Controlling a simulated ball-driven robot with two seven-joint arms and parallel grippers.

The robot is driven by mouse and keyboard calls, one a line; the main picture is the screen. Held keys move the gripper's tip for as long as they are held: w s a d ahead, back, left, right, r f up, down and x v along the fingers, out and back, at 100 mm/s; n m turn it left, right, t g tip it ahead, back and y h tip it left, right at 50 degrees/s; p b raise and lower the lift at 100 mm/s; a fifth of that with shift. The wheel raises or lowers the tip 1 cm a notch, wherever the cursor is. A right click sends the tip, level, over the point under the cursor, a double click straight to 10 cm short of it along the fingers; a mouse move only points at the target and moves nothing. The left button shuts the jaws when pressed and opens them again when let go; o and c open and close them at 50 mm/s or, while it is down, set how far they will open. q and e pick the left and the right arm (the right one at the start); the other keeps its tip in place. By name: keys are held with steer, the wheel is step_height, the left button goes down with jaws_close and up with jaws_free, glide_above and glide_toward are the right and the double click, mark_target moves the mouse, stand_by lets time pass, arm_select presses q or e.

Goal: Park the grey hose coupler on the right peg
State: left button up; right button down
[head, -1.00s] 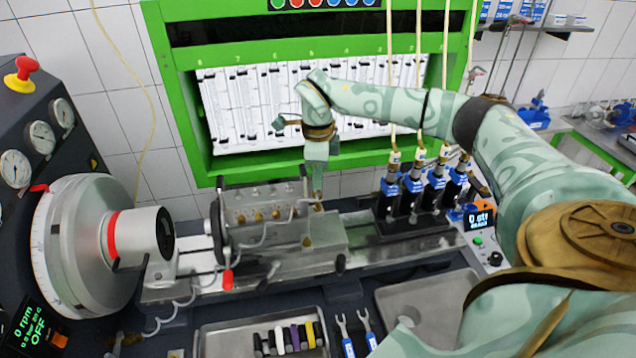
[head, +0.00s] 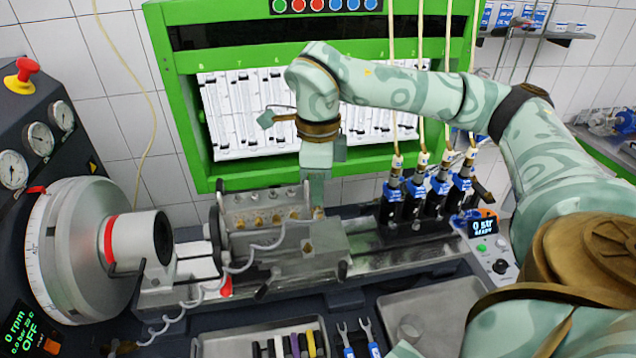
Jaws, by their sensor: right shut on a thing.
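My right gripper (head: 318,208) reaches down from the right arm and is shut, with its tip just above the grey block at the right end of the pump. The grey hose coupler is small and mostly hidden between its fingers. A pale coiled hose (head: 232,268) runs from the lower left across the front of the pump (head: 262,212) up towards the gripper tip. I cannot make out the right peg for certain; a small brass-coloured stub (head: 308,247) shows on the block's front. My left gripper is not in view.
Several blue-and-black injectors (head: 413,192) with hoses stand right of the gripper. A large round drive with a red ring (head: 109,240) stands left. A green-framed cabinet (head: 190,120) is behind. Trays (head: 445,297) and two blue-handled wrenches (head: 346,340) lie in front.

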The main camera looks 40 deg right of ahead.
steer(key=shift+r+p, duration=0.1)
steer(key=shift+p, duration=0.2)
steer(key=shift+s+a, duration=0.15)
steer(key=shift+s, duration=0.1)
steer(key=s+a, duration=0.4)
steer(key=s, duration=0.2)
steer(key=w+a, duration=0.6)
steer(key=a, duration=0.5)
steer(key=w+a+p, duration=0.1)
steer(key=w+a, duration=0.6)
steer(key=a, duration=0.4)
steer(key=w+a+p, duration=0.1)
steer(key=w+a, duration=0.5)
steer(key=a, duration=0.5)
steer(key=shift+w+a, duration=0.25)
steer(key=shift+w, duration=0.05)
